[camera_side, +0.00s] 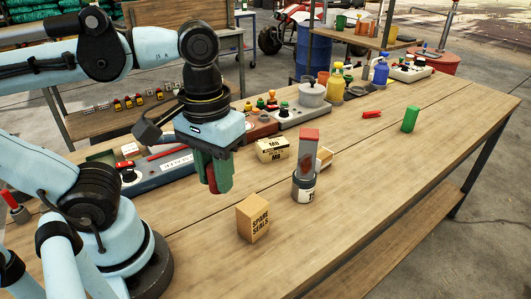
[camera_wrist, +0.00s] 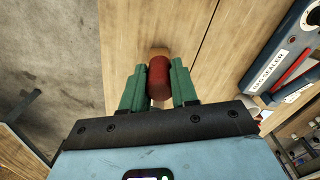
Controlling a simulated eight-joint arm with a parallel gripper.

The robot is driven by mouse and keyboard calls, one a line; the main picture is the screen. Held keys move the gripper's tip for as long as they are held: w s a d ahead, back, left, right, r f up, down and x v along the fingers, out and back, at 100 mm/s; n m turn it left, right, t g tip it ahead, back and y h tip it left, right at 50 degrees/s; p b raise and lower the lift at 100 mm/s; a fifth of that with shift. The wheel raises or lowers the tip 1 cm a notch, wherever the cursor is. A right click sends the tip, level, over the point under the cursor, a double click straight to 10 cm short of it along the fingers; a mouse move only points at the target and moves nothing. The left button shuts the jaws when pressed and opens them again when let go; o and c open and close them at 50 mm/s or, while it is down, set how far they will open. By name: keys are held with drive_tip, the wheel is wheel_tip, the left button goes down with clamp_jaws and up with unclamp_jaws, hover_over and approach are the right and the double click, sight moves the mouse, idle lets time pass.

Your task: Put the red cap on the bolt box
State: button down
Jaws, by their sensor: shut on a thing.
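My gripper (camera_side: 214,185) has green fingers and is held above the table, to the left of the bolt box. In the wrist view my gripper (camera_wrist: 158,88) is shut on the red cap (camera_wrist: 159,76), a dark red cylinder between the fingers. In the side view the red cap (camera_side: 211,178) shows only partly, behind a green finger. The bolt box (camera_side: 272,148) is a cream carton with a black band and M8 lettering, standing on the table. It is not seen in the wrist view.
A red piece (camera_side: 371,114) and a green cylinder (camera_side: 410,118) are farther right.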

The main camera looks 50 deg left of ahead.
wheel_tip(320, 180, up, 4)
drive_tip(key=shift+f, duration=0.1)
drive_tip(key=shift+w+r+n, duration=0.35)
drive_tip(key=shift+w+n, duration=0.05)
drive_tip(key=shift+w, duration=0.25)
drive_tip(key=w+a+r+n, duration=0.25)
drive_tip(key=w+n, duration=0.55)
drive_tip(key=w, duration=0.5)
drive_tip(key=n, duration=0.6)
hover_over(273, 142)
wheel_tip(273, 142, down, 15)
drive_tip(key=shift+f, duration=0.1)
drive_tip(key=shift+a+f, duration=0.1)
drive_tip(key=shift+f, duration=1.95)
drive_tip(key=shift+f, duration=0.2)
